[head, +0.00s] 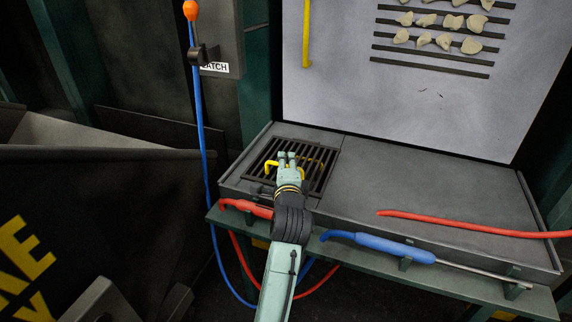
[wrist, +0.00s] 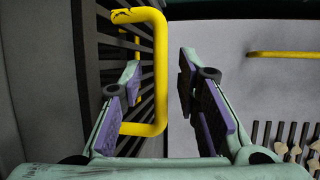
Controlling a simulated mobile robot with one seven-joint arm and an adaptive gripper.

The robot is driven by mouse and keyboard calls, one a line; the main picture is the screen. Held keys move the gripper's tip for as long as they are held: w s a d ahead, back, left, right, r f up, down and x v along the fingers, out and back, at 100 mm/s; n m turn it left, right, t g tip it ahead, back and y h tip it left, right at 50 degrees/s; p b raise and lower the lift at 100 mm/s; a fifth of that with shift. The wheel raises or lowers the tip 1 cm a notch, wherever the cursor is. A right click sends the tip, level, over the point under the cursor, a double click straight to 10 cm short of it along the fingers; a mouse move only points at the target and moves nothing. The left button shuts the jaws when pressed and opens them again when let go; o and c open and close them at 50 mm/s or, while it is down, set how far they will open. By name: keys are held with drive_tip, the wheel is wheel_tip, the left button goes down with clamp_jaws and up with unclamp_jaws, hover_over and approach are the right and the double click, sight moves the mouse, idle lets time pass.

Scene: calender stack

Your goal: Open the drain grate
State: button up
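The drain grate (head: 316,178) is a panel of dark bars lying flat in the left part of a grey tray. It also shows in the wrist view (wrist: 90,62). A yellow U-shaped handle (wrist: 159,75) stands on it; parts of the handle (head: 270,165) show on both sides of my gripper in the head view. My gripper (head: 287,157) is over the grate. In the wrist view my gripper (wrist: 165,95) is open, with the handle's long bar between its two purple-padded fingers. Neither pad is clearly touching the bar.
A blue-handled tool (head: 380,246) and a red rod (head: 470,222) lie along the tray's front. A red handle (head: 246,208) is left of my arm. A pale upright panel (head: 340,80) with a yellow bar (head: 306,35) and slots holding pale lumps stands behind.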

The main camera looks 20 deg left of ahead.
clamp_jaws()
idle(0.4)
idle(0.5)
